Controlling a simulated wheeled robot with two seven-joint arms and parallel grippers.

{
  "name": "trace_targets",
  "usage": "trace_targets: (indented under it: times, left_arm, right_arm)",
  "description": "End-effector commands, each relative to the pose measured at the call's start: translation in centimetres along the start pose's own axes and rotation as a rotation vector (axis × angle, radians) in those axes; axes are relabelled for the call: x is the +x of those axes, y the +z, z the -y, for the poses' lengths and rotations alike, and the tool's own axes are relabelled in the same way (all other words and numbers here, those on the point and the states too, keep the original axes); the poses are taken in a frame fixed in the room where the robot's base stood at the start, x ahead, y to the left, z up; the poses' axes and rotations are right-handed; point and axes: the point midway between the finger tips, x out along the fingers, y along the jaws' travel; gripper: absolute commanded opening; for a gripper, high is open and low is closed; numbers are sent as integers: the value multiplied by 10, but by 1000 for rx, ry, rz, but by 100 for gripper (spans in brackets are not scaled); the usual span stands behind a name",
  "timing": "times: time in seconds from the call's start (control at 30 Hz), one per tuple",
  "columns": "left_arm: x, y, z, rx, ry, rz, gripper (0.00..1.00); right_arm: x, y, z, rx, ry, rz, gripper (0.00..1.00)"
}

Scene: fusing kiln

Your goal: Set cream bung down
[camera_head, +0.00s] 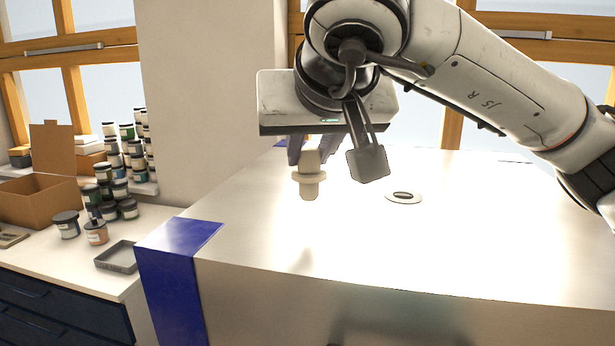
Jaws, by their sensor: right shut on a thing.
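The cream bung (309,184) is a small plug with a wider collar and a narrower lower end. It hangs upright below my right gripper (311,155), which is shut on its top. The bung is held above the pale top of the kiln (260,262), apart from it, with a faint shadow below. A light ring with a dark hole (403,197) lies on the kiln top to the right of the bung. My left gripper does not show.
A blue band (180,236) runs over the kiln's left edge. On the left counter are a grey tray (117,257), an open cardboard box (38,198) and several stacked jars (128,160). The kiln top around the ring is clear.

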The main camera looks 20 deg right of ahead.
Motion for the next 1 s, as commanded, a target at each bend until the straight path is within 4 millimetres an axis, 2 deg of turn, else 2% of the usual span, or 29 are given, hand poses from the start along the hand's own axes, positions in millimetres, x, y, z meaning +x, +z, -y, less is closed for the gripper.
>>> trace_targets:
  times: [0.27,0.6,0.63,0.73,1.0]
  left_arm:
    - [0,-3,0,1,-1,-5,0]
    - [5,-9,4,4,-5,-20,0]
    - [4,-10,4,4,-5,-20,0]
    - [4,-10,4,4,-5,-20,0]
    - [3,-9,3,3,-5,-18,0]
  right_arm:
    - [21,28,0,-1,0,2,1]
    - [24,31,0,0,-1,0,1]
    - [23,30,0,0,-1,0,26]
    - [22,30,0,0,-1,0,42]
    - [22,29,0,0,-1,0,42]
